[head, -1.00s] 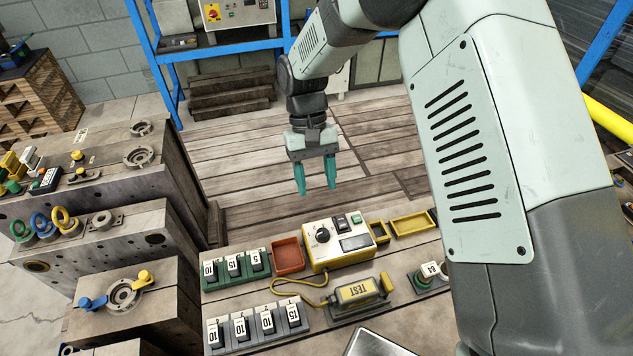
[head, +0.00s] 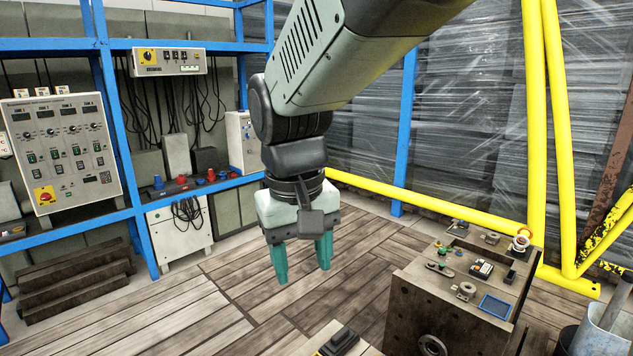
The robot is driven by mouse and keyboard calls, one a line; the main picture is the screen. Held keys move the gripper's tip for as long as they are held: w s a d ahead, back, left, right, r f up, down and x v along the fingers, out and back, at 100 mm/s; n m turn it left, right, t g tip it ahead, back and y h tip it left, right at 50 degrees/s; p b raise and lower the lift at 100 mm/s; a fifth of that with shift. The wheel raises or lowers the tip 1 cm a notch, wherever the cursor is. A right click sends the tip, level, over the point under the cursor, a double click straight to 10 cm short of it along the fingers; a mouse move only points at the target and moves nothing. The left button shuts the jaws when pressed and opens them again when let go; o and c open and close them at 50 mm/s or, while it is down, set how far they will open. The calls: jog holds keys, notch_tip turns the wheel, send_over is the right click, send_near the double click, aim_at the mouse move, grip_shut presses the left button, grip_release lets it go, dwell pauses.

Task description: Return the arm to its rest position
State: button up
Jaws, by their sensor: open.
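My gripper (head: 303,277) hangs at the middle of the head view with its teal fingers pointing down. The fingers are apart and nothing is between them. It is in the air above the plank floor (head: 228,300), touching nothing that I can see. My arm comes in from the top of the picture and hides part of the back wall area.
A blue rack (head: 118,130) with control boxes stands at the left and back. A yellow guard frame (head: 553,150) stands at the right. A metal block (head: 412,300) carrying small parts and a blue tray (head: 495,306) is at lower right. Floor below my gripper is clear.

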jog(key=s+d+r+m+t, duration=0.2)
jog(key=s+d, duration=0.4)
jog(key=s+d+r+m+t, duration=0.2)
jog(key=s+d, duration=0.5)
jog(key=shift+r+t, duration=0.3)
jog(key=shift+r, duration=0.05)
jog(key=shift+d, duration=0.1)
jog(key=o, duration=0.4)
jog(key=shift+w+a+y, duration=0.1)
jog(key=shift+a+y, duration=0.15)
jog(key=shift+y, duration=0.05)
jog(key=o, duration=0.5)
jog(key=w+a+m+g, duration=0.1)
jog(key=w+a+f+m, duration=0.1)
jog(key=a, duration=0.1)
jog(key=a+f+m+g, duration=0.1)
jog(key=a+m, duration=0.1)
jog(key=shift+w+a+f+g, duration=0.1)
jog(key=shift+w+a+g, duration=0.05)
jog(key=shift+w+g, duration=0.2)
jog(key=shift+c, duration=0.2)
jog(key=w+a+f+m+g, duration=0.1)
jog(key=a+f+m+g, duration=0.2)
jog(key=a+f+m, duration=0.35)
notch_tip(320, 180, down, 8)
jog(key=a, duration=0.1)
jog(key=shift+w+a+n, duration=0.15)
jog(key=shift+a+n, duration=0.25)
jog(key=shift+n, duration=0.05)
